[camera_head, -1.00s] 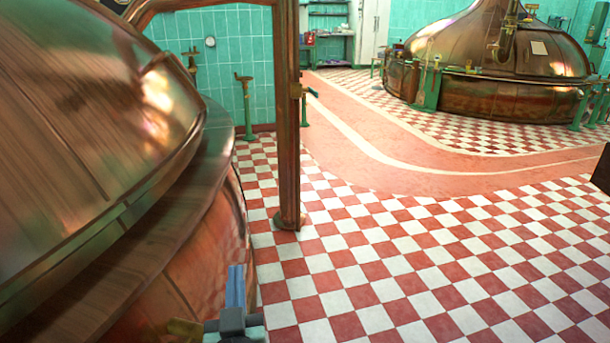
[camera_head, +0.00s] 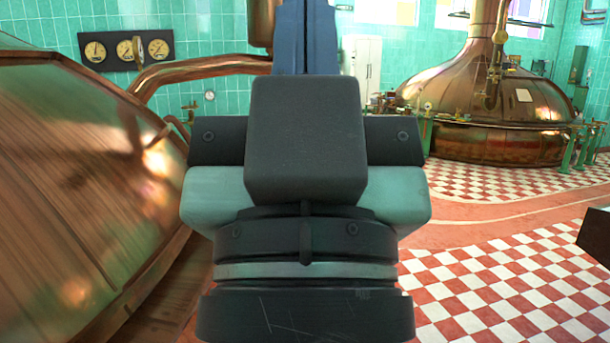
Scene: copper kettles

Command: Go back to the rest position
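My gripper (camera_head: 304,38) stands large and upright in the middle of the head view, very close to the camera. Its dark grey and pale green body fills the lower centre, and its blue finger part points up past the top edge. The tips are out of frame, so I cannot tell whether it is open or shut. I see nothing held in the part that shows.
A large copper kettle (camera_head: 70,190) fills the left side close by. Another copper kettle (camera_head: 500,110) stands at the back right. A gauge panel (camera_head: 126,50) hangs on the green tiled wall. The checkered floor (camera_head: 500,290) at right is mostly clear. A dark edge (camera_head: 596,236) juts in at far right.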

